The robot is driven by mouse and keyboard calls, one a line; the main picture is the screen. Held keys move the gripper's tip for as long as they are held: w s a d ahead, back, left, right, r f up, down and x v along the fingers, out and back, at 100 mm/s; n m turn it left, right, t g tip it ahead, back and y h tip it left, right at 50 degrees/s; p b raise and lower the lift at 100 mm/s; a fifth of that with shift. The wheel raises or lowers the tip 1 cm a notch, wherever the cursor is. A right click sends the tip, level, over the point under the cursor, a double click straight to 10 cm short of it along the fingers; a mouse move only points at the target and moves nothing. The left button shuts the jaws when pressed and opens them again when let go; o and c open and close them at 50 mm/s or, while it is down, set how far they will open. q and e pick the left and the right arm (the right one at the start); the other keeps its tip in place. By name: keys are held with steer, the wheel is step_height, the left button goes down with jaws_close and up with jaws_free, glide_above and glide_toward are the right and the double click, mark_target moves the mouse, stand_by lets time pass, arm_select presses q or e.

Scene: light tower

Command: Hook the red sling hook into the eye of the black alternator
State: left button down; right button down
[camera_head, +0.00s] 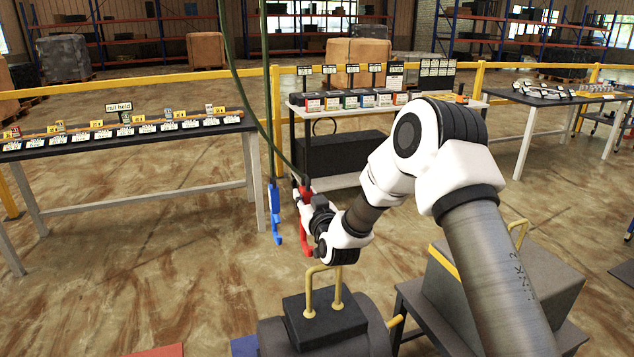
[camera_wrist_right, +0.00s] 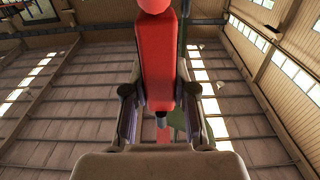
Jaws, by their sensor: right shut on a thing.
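The red sling hook (camera_head: 306,238) hangs on a dark green sling, and it also shows in the right wrist view (camera_wrist_right: 158,65). My right gripper (camera_head: 303,203) is shut on its body; in the right wrist view both fingers (camera_wrist_right: 159,108) flank the red body. The hook's curved tip points down, partly hidden by my wrist. The black alternator (camera_head: 268,335) stands below at the bottom of the head view. Its yellow eye (camera_head: 310,290) rises from the dark block on top. The hook is above the eye and apart from it in the picture. My left gripper is not in view.
A blue hook (camera_head: 275,215) hangs just left of the red one on its own sling. A grey block with a yellow handle (camera_head: 520,232) stands at the right. Tables with labelled items stand behind, before a yellow rail (camera_head: 150,80).

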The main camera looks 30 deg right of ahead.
steer(key=shift+w+f, duration=0.1)
steer(key=shift+f, duration=0.2)
steer(key=shift+r, duration=0.15)
steer(key=shift+s, duration=0.25)
